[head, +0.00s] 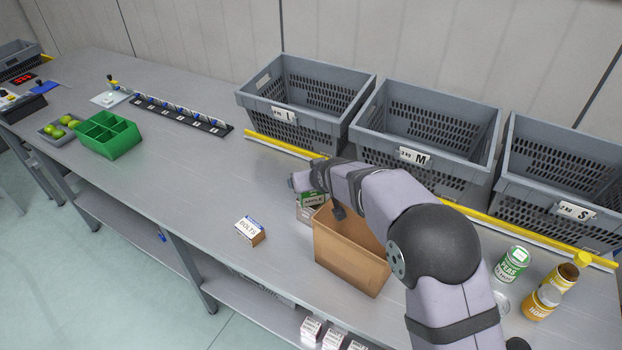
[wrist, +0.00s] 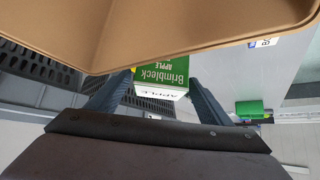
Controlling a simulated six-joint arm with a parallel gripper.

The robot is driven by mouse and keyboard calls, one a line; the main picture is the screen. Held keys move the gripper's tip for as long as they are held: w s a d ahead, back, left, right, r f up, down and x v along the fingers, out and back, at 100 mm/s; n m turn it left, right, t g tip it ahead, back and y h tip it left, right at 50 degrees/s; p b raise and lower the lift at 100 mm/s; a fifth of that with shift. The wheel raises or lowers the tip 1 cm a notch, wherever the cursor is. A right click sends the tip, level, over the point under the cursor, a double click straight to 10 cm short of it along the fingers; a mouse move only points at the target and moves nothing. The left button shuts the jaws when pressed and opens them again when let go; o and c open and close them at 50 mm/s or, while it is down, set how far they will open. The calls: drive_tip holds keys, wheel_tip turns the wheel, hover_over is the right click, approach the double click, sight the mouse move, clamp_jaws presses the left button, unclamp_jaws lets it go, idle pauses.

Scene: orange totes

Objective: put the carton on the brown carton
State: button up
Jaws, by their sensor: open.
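A green and white Brimbleck Apple carton (wrist: 165,75) shows between and beyond the fingertips of my gripper (wrist: 160,88) in the wrist view. In the head view this carton (head: 311,200) is partly hidden by my arm, beside the far left of the open brown bin. My gripper is open; I cannot tell whether either finger touches the carton.
The open brown bin (head: 342,262) stands close to my gripper, and its wall (wrist: 150,35) fills the top of the wrist view. Grey crates (head: 300,95) stand behind a yellow rail. Cans and bottles (head: 512,262) stand at right.

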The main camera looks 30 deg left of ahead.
drive_tip(key=shift+r, duration=0.1)
drive_tip(key=shift+r, duration=0.15)
drive_tip(key=b+v, duration=0.3)
drive_tip(key=v, duration=0.9)
drive_tip(key=shift+b, duration=0.35)
